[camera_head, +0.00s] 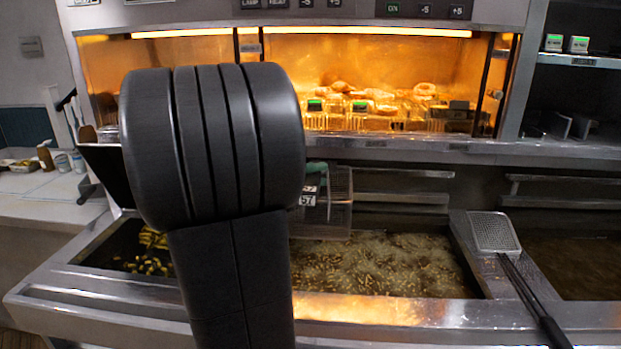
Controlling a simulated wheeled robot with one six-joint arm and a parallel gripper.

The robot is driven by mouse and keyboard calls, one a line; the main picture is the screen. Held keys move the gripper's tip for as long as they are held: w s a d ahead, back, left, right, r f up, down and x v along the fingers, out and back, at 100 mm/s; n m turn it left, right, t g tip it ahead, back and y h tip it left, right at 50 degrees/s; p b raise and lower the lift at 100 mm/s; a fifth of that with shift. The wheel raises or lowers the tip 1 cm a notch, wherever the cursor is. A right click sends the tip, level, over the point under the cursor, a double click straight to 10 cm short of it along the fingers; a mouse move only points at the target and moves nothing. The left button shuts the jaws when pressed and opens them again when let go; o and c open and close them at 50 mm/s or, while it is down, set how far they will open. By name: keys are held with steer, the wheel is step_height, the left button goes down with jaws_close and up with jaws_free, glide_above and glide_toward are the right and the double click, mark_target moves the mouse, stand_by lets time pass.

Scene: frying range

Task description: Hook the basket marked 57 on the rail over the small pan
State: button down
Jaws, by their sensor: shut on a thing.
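The wire basket (338,212) with a tag marked 57 (308,200) is upright, partly hidden behind my arm. A green piece (316,167) shows at its top left. Its lower edge is near the surface of the middle oil; whether it touches the oil or a rail I cannot tell. My gripper is hidden behind my dark arm. A rail (405,173) runs behind the middle pan (470,297), which holds bubbling oil with frying pieces. Another rail (570,180) runs behind the right pan (585,255) of brown oil. Which pan is the small one I cannot tell.
A skimmer (495,232) lies on the divider between the middle and right pans, its black handle pointing forward. The lit warming shelf (400,107) with food stands above. Dark and yellow pieces (150,262) lie at the left. The space over the right pan is clear.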

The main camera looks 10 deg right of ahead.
steer(key=shift+w+d+f+b, duration=0.2)
steer(key=shift+w+f+b, duration=0.2)
steer(key=shift+w+f, duration=0.25)
steer(key=shift+w+d+f+b, duration=0.2)
steer(key=shift+w+f+b, duration=0.25)
steer(key=shift+w, duration=0.3)
steer(key=shift+f+b, duration=0.6)
steer(key=shift+b, duration=0.2)
steer(key=c, duration=1.2)
jaws_free()
steer(key=shift+o, duration=0.2)
steer(key=shift+a, duration=0.1)
steer(key=b+v, duration=0.2)
steer(key=v, duration=1.1)
steer(key=shift+a, duration=0.3)
